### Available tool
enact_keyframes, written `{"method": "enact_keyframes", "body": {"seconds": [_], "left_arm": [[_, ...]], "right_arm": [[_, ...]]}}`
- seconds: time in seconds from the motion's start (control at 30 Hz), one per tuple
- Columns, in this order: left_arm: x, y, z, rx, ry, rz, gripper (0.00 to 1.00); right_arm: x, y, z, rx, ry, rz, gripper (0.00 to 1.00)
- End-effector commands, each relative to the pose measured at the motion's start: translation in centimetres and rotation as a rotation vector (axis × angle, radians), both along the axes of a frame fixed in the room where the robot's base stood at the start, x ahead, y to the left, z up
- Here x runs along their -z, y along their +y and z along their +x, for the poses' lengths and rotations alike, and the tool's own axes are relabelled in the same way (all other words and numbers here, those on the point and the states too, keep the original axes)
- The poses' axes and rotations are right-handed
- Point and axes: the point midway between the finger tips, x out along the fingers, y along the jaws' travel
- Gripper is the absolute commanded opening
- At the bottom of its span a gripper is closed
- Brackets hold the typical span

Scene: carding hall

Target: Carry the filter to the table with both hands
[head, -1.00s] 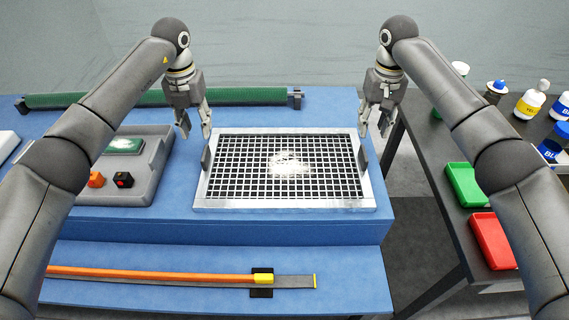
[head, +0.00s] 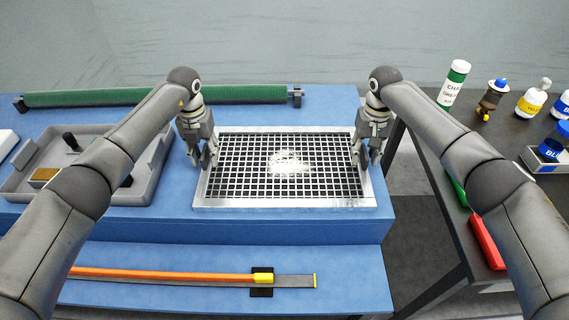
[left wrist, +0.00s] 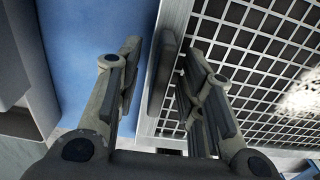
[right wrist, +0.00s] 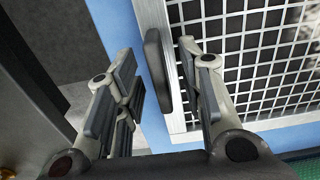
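The filter (head: 285,203) is a flat metal frame with a black-and-white grid and a white dusty patch in its middle. It lies flat on the blue machine top. My left gripper (head: 205,160) is at its left side. In the left wrist view its open fingers (left wrist: 158,85) stand on either side of the filter's dark handle (left wrist: 160,75), with gaps showing. My right gripper (head: 364,165) is at the right side. In the right wrist view its open fingers (right wrist: 160,90) stand on either side of the other dark handle (right wrist: 157,70), also with gaps. The handles are mostly hidden in the head view.
A grey tray (head: 150,185) is left of the filter. A green roller (head: 150,95) lies behind; an orange strip (head: 170,273) lies in front.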

Motion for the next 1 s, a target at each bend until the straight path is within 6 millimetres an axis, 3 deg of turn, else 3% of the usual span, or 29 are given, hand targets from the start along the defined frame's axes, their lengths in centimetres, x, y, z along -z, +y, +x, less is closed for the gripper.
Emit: {"method": "enact_keyframes", "body": {"seconds": [0.13,0.4,1.0], "left_arm": [[0.0,-0.01,0.0,0.0,0.0,0.0,0.34],[-0.02,-0.01,-0.01,0.0,0.0,0.0,0.0],[-0.24,-0.03,0.05,0.0,-0.002,-0.001,0.0]], "right_arm": [[-0.01,0.02,0.0,0.0,0.0,0.0,0.34],[-0.04,0.03,0.01,0.0,0.0,0.0,0.0],[-0.28,0.05,0.08,-0.001,-0.003,0.001,0.0]]}}
